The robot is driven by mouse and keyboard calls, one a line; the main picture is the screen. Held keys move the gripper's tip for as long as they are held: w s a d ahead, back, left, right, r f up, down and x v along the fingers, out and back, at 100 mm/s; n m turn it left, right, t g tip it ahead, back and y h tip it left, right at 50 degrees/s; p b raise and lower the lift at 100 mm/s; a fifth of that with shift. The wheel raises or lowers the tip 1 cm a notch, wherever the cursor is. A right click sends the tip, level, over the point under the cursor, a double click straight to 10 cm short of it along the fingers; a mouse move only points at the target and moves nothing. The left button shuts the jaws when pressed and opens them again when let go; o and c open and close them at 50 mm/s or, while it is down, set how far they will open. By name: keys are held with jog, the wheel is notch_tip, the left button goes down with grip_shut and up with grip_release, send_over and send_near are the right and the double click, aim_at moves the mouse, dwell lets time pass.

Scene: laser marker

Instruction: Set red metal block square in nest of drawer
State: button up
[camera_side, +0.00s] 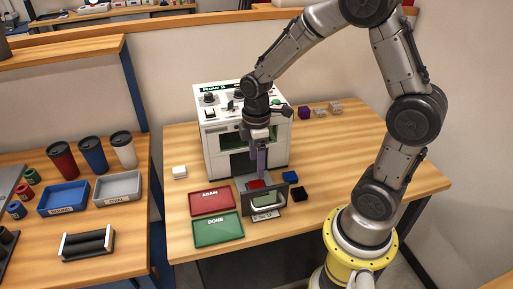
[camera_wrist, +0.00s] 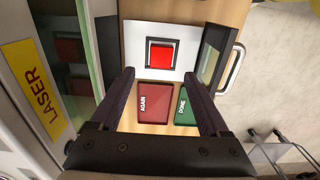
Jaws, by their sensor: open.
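The red metal block (camera_side: 257,184) is in the pulled-out drawer of the white laser machine (camera_side: 219,135). In the wrist view the red block (camera_wrist: 162,51) lies inside a dark square nest (camera_wrist: 149,62) on the drawer's pale plate (camera_wrist: 133,48). Its edges look parallel to the nest's edges; whether it is fully seated is hard to tell. My gripper (camera_side: 261,174) points down over the drawer. In the wrist view my gripper's fingers (camera_wrist: 158,76) are spread apart with nothing between them, and the block shows beyond the fingertips.
The red AGAIN tray (camera_side: 213,201) and green DONE tray (camera_side: 218,230) lie left of the drawer. A blue block (camera_side: 290,177) and black block (camera_side: 299,193) lie right of it. A white block (camera_side: 179,172) sits left of the machine.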

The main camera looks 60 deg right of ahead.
jog(key=s+a+r+m+t, duration=0.1)
jog(key=s+a+r+m, duration=0.15)
jog(key=r, duration=0.35)
jog(key=s+a+r+m+t, duration=0.1)
jog(key=s+r+m+t, duration=0.15)
jog(key=r, duration=0.45)
jog(key=s+a+r+m+t, duration=0.1)
jog(key=s+r+m+t, duration=0.1)
jog(key=s, duration=0.7)
jog(key=shift+a+r+m, duration=0.3)
jog(key=shift+r+m, duration=0.15)
jog(key=shift+m, duration=0.55)
jog(key=shift+s, duration=0.1)
